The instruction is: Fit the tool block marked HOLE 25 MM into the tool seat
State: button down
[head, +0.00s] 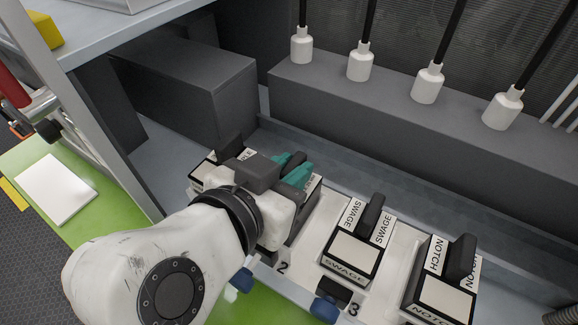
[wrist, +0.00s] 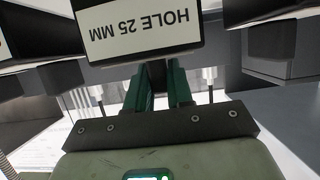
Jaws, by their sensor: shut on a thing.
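The tool block marked HOLE 25 MM (wrist: 140,36) fills the top of the wrist view, its label upside down. My gripper (wrist: 158,92) is shut with its teal fingers on the block's dark handle (wrist: 153,74). In the head view my gripper (head: 295,172) is over the left part of the white numbered rack (head: 312,240). My wrist hides most of the held block there, so I cannot tell if it touches the rack. I cannot clearly make out the tool seat.
A SWAGE block (head: 354,252) and a NOTCH block (head: 447,292) stand on the rack to the right. Another dark handle (head: 228,148) shows left of my gripper. A grey ledge (head: 400,105) with white-capped rods runs behind. A shelf post (head: 95,105) stands at left.

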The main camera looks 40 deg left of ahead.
jog(key=shift+f+b, duration=0.5)
jog(key=shift+f, duration=0.05)
jog(key=c, duration=1.2)
grip_release()
jog(key=shift+o, duration=1.4)
jog(key=shift+f, duration=0.15)
jog(key=v, duration=1.1)
